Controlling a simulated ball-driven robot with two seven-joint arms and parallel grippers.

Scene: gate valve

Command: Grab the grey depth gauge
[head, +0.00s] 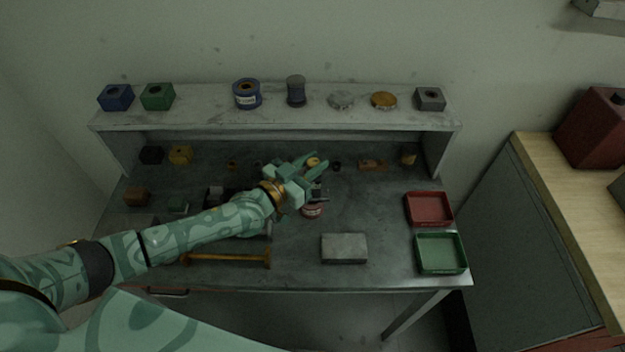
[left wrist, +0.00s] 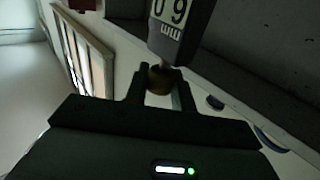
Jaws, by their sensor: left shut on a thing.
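In the left wrist view, the grey depth gauge (left wrist: 183,28) has a dark grey body with a white panel marked 0 9 and scale lines. A brass-coloured part (left wrist: 160,79) at its near end sits between the two fingers of my left gripper (left wrist: 160,90), which is shut on it. In the head view, my left gripper (head: 318,166) reaches over the middle of the bench, with a brass-coloured spot (head: 313,161) at its fingers. The gauge's body cannot be made out clearly there. My right gripper is not in view.
The grey bench (head: 380,265) carries a grey block (head: 344,248), a red tray (head: 429,193), a green tray (head: 440,271) and a yellow-handled tool (head: 228,259). A raised shelf (head: 210,119) with several cans and blocks runs along the back.

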